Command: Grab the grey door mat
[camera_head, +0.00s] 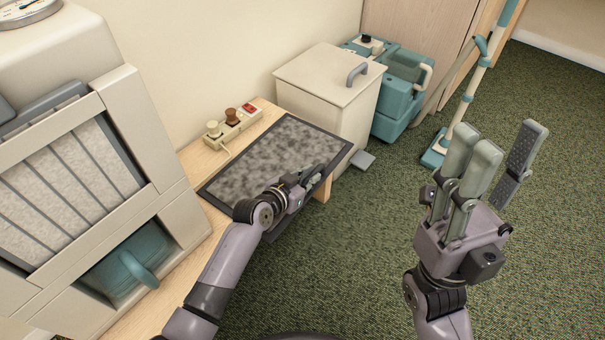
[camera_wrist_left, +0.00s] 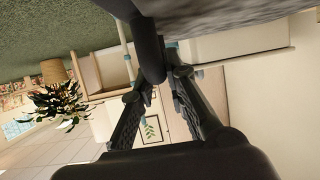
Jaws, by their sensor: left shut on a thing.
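The grey door mat (camera_head: 270,160) has a mottled grey middle and a dark border. It lies on a low wooden bench, its front edge reaching out over the bench's edge. My left gripper (camera_head: 308,178) is at the mat's front right edge and is shut on it. In the left wrist view the mat (camera_wrist_left: 235,15) fills the top, and the left gripper's fingers (camera_wrist_left: 165,75) meet near its dark border. My right gripper (camera_head: 500,150) is raised over the carpet at the right, fingers apart, with nothing in it.
The wooden bench (camera_head: 190,160) holds a small block with knobs and a red switch (camera_head: 234,122) behind the mat. A white pedal bin (camera_head: 325,95) stands close to the mat's right end. A teal machine (camera_head: 395,105) is beyond it. The green carpet (camera_head: 360,260) in front is clear.

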